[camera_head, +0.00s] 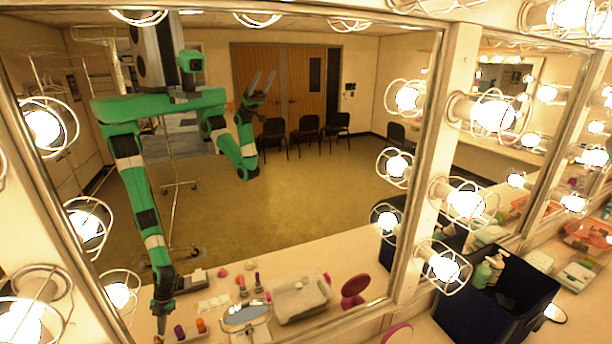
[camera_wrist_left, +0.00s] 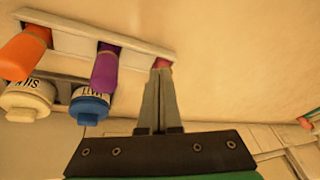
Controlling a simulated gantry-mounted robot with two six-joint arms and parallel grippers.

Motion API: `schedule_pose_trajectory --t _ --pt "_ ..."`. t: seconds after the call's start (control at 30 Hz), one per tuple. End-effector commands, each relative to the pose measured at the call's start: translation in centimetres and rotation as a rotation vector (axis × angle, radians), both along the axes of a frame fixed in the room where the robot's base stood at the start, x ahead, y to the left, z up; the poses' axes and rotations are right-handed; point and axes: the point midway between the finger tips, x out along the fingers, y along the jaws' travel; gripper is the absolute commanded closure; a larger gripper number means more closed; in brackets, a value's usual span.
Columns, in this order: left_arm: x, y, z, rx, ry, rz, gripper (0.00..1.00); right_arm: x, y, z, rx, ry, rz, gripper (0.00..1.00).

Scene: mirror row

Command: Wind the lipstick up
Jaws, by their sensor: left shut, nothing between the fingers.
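The head view shows my arms only as reflections in the mirror. My left gripper (camera_head: 160,318) points down at the counter, at the left end of a pale rack (camera_head: 186,341). In the left wrist view its fingers (camera_wrist_left: 160,82) are together and empty, with their tips at a pinkish-red piece (camera_wrist_left: 162,63) in the pale rack (camera_wrist_left: 135,42). The fingers partly hide this piece. A purple tube (camera_wrist_left: 105,68) and an orange tube (camera_wrist_left: 24,54) stand beside it. I cannot tell which is the lipstick. My right gripper (camera_head: 263,88) is raised, its fingers apart and empty.
The mirror shows a small round mirror (camera_head: 245,316) and a tray (camera_head: 301,297). A dark blue bin (camera_head: 492,318) stands right. Caged bulbs (camera_head: 444,266) jut from the frame.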

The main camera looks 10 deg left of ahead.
Motion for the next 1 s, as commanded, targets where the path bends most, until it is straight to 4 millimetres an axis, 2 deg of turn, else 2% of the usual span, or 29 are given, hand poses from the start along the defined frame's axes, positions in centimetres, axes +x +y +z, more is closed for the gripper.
schedule_pose_trajectory --t 0.43,0.8,1.0 --pt "-0.2 -0.5 0.3 0.001 -0.001 0.000 1.00 0.0 0.0 0.0 0.000 0.000 0.000 0.32" --pt "0.2 -1.2 5.1 0.000 -0.001 0.000 1.00 0.0 0.0 0.0 0.000 0.000 0.000 0.32" --pt "0.2 -1.3 5.9 0.000 0.002 0.000 1.00 0.0 0.0 0.0 0.000 0.000 0.000 0.32"
